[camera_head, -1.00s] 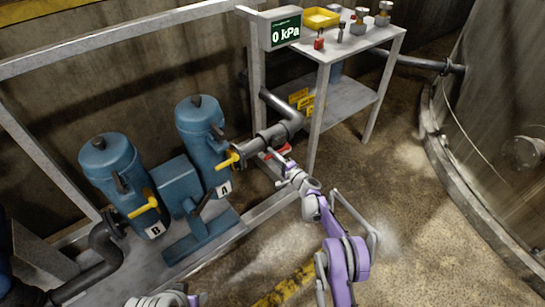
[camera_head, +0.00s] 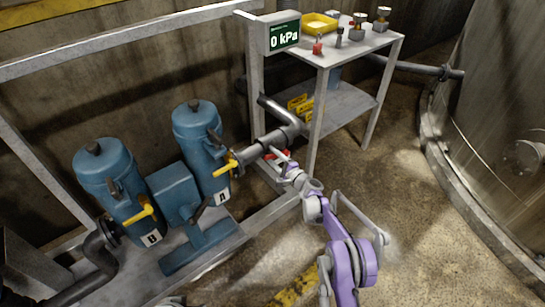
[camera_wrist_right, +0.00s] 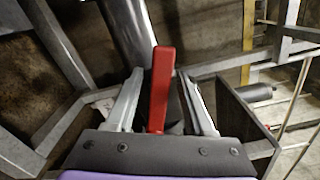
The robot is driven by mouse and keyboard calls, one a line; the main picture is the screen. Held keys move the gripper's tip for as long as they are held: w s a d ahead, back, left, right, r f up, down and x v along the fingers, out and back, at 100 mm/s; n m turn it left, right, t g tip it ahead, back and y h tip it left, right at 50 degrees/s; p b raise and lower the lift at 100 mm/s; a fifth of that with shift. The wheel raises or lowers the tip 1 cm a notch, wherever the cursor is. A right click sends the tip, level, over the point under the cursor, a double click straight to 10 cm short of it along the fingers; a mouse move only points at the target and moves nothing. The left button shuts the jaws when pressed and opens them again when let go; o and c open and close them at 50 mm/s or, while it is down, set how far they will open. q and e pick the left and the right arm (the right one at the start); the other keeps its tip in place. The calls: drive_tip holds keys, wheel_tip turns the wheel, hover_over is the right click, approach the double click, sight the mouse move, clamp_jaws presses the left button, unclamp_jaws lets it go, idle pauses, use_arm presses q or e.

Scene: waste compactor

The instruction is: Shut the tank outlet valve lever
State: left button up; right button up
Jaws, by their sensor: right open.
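The red lever (camera_head: 284,153) sits low by the grey pipe (camera_head: 269,142), beside the shelf leg, partly hidden by my right gripper (camera_head: 279,161). In the right wrist view the red lever (camera_wrist_right: 161,88) stands lengthwise between the two fingers of my right gripper (camera_wrist_right: 158,98). The fingers are apart, with a gap on both sides of the lever.
Blue pumps A (camera_head: 202,150) and B (camera_head: 112,190) with yellow handles stand left. A 0 kPa display (camera_head: 284,36) hangs above. A metal shelf (camera_head: 335,97) holds a yellow tray (camera_head: 320,23) and small parts. A large tank (camera_head: 505,110) is at right, with open floor between.

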drive_tip(key=p+v, duration=0.1)
drive_tip(key=v, duration=1)
drive_tip(key=shift+p, duration=0.4)
